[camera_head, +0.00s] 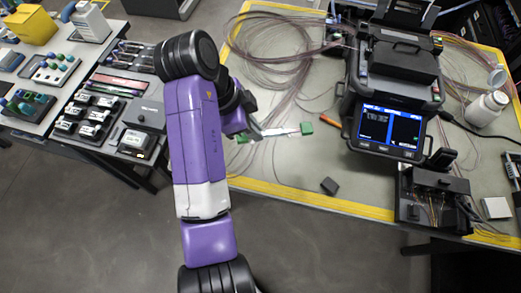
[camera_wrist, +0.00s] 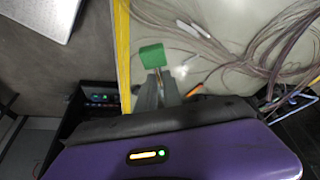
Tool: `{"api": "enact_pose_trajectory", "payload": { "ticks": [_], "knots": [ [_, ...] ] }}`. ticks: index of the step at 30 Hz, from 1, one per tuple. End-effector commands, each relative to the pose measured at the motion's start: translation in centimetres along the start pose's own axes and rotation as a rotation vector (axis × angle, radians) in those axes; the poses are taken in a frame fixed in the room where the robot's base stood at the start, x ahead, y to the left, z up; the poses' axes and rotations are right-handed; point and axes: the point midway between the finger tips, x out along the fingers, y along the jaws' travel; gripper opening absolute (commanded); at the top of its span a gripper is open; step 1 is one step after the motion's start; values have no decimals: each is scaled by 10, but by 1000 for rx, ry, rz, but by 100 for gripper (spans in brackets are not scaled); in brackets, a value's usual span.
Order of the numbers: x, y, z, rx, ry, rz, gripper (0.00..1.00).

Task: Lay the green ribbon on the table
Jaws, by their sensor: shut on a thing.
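My gripper (camera_head: 256,130) is low over the left part of the splicing table. In the wrist view its two grey fingers (camera_wrist: 158,82) are close together, shut on the green ribbon (camera_wrist: 152,56), whose block-like green end shows just past the fingertips. In the head view a green block (camera_head: 306,128) shows right of my gripper, at the end of a pale strip. A smaller green patch (camera_head: 243,138) shows just left of it. I cannot tell which of these is the held part, or whether it touches the table (camera_head: 290,172).
The black splicer (camera_head: 392,95) with its lit screen stands to the right. Thin fibre coils (camera_head: 275,60) lie behind my gripper. An orange pen (camera_head: 331,121) and a dark block (camera_head: 329,186) lie nearby. The table's front middle is mostly clear.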

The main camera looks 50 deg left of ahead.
Motion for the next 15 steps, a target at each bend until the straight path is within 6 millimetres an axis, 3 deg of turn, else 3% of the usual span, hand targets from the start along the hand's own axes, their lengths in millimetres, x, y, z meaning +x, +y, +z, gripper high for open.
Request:
{"api": "enact_pose_trajectory", "payload": {
  "ticks": [1, 4, 15],
  "knots": [
    [21, 1, 6, 2, 3, 3, 0],
    [43, 0, 16, 0, 2, 3, 0],
    [92, -1, 38, 0, 0, 1, 0]
  ]
}}
